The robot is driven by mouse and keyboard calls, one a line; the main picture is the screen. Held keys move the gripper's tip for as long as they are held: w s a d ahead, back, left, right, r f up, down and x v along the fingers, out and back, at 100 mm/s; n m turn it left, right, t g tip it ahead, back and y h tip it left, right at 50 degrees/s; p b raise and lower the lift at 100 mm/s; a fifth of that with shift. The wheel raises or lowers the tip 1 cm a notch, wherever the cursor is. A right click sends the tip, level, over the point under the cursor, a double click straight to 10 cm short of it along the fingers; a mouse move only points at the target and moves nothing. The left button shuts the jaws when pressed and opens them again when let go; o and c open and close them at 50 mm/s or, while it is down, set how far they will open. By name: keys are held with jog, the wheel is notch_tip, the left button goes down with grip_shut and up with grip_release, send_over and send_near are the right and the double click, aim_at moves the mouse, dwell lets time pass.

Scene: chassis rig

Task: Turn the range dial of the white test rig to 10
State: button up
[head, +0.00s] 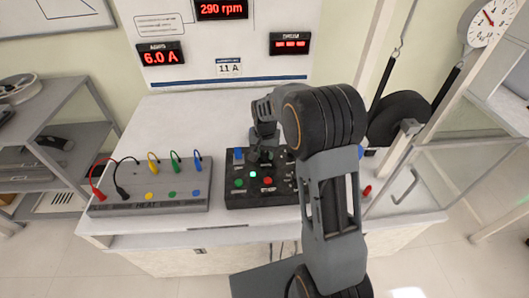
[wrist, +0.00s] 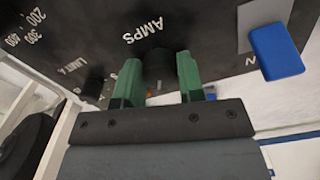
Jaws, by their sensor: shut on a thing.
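The white test rig (head: 175,115) carries a black control panel (head: 285,198), which my arm partly covers in the head view. In the wrist view, a black round knob (wrist: 159,72) sits on the panel (wrist: 85,35) beside the white word AMPS. My gripper (wrist: 158,60) has its two green fingers on either side of this knob and is shut on it. The knob's pointer and scale cannot be read clearly. In the head view my gripper (head: 264,152) is over the back of the panel, and the knob is hidden. No dial marked range can be read.
The panel has a green button (head: 239,182), a red button (head: 268,181) and a blue part (wrist: 276,51). A small knob (wrist: 93,82) sits near LIMIT A. A grey box (head: 150,198) with coloured leads stands left. Displays read 6.0 A (head: 160,56) and 290 rpm (head: 221,8); a placard (head: 229,68) reads 11 A.

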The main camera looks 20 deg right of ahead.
aim_at(265, 152)
jog(key=n, duration=0.5)
jog(key=shift+n, duration=0.4)
jog(key=n, duration=0.5)
jog(key=shift+n, duration=0.6)
jog(key=o, duration=0.9)
notch_tip(265, 152, up, 14)
jog(key=shift+f+p, duration=0.1)
jog(key=shift+p, duration=0.35)
